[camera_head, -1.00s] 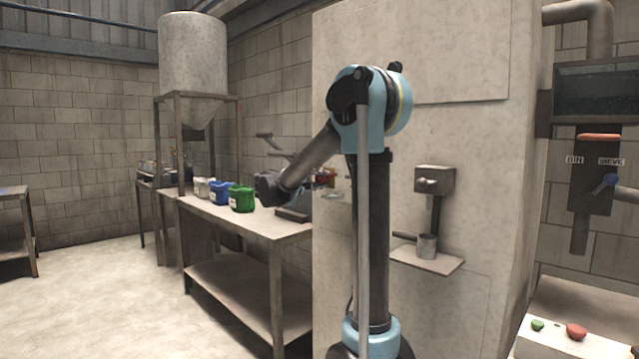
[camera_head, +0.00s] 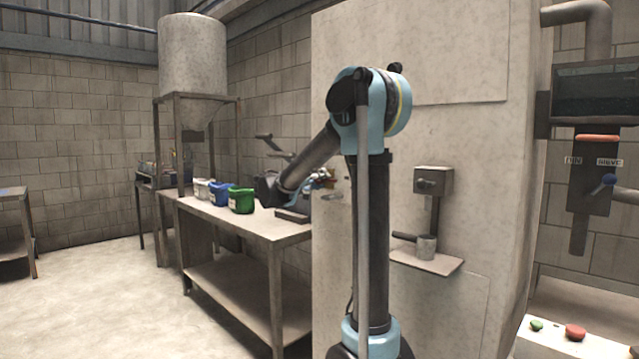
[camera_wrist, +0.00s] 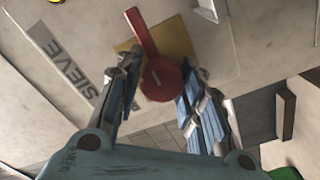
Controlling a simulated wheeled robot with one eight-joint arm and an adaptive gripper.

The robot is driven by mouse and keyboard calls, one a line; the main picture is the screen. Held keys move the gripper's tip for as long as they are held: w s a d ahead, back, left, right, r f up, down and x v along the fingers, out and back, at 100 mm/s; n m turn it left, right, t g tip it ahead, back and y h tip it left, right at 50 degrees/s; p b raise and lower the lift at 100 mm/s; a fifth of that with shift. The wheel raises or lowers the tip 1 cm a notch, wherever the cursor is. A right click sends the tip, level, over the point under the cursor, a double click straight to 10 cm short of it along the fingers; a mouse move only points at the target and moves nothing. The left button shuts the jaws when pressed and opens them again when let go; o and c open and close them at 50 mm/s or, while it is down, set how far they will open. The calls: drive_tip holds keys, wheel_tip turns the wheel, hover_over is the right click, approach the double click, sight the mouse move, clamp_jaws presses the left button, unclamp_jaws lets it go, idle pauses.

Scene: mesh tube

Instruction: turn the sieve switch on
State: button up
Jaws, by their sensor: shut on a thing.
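The sieve switch (camera_wrist: 161,82) is a red round knob with a red lever on a yellow plate, beside a "SIEVE" label (camera_wrist: 67,70), in the wrist view. Its lever points up and slightly left there. My gripper (camera_wrist: 160,68) has its blue-padded fingers on either side of the red knob, shut on it. In the head view my gripper (camera_head: 318,182) is small, at the left edge of the big grey cabinet, and the switch is mostly hidden there.
A workbench (camera_head: 245,229) stands below my forearm, with a green canister (camera_head: 241,201), a blue canister (camera_head: 221,195) and a white container on it. A shelf with a metal cup (camera_head: 427,246) is on the cabinet front. A button box (camera_head: 560,340) is at lower right.

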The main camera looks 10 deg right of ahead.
drive_tip(key=shift+s+f, duration=0.1)
drive_tip(key=shift+f, duration=0.2)
drive_tip(key=o, duration=1)
drive_tip(key=shift+c, duration=0.2)
drive_tip(key=shift+r, duration=0.1)
drive_tip(key=shift+s+a, duration=0.25)
drive_tip(key=shift+a, duration=0.25)
drive_tip(key=v, duration=1)
drive_tip(key=shift+s+a, duration=0.2)
drive_tip(key=shift+a, duration=0.15)
